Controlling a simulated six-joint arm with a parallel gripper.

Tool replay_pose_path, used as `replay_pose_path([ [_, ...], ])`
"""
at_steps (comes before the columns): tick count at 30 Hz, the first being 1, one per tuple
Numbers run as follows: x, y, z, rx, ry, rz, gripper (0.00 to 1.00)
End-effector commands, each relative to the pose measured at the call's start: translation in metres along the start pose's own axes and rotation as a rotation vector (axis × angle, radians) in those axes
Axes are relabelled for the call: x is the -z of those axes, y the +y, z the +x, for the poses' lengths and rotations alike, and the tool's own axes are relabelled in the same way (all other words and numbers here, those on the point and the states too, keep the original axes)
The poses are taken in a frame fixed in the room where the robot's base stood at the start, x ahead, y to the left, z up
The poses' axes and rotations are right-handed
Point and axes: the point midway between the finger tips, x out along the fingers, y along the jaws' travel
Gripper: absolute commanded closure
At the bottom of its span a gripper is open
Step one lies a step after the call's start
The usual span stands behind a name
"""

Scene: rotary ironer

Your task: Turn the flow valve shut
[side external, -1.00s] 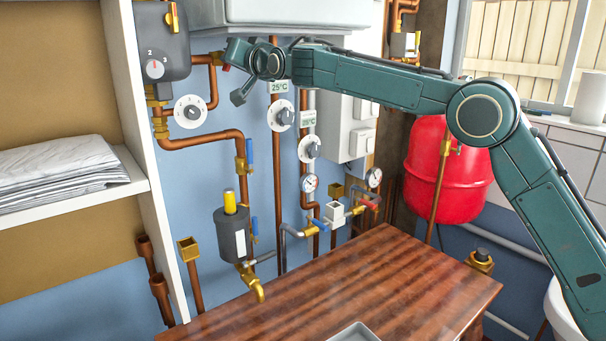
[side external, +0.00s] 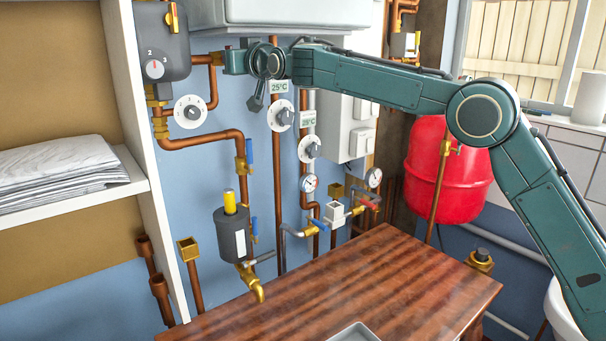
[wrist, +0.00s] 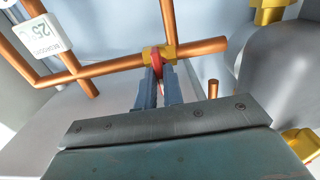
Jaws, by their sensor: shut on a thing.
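The flow valve appears as a brass fitting (wrist: 168,51) with a red lever (wrist: 155,58) on a copper pipe in the wrist view. In that view my gripper (wrist: 160,86) has its two grey fingers closed on the lever, one on each side. The fingers hide part of the lever. In the side external view my gripper (side external: 229,62) is at the upper left, against the brass fitting (side external: 217,59) beside the dark grey unit. The lever is hidden there behind the gripper.
A dark grey unit (side external: 165,45) is just left of my gripper, with a round dial (side external: 190,112) below. A white box (side external: 290,12) hangs close above my wrist. Several pipes and dials line the wall. Open space lies over the wooden table (side external: 350,280).

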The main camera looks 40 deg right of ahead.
Motion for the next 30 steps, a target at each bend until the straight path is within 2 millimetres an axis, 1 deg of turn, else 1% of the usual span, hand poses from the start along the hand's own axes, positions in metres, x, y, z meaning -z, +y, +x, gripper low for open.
replay_pose_path([
  [8,0.0007,0.0002,0.0,0.0,0.002,-0.003,1.0],
  [9,0.0007,0.0002,0.0,0.0,0.002,-0.003,0.87],
  [12,0.0006,0.0002,0.0,0.0,0.002,-0.003,0.69],
  [23,0.0004,0.0,-0.0006,0.0,0.001,-0.001,0.69],
  [30,0.0007,-0.0002,-0.0064,0.0,0.0,-0.001,0.69],
])
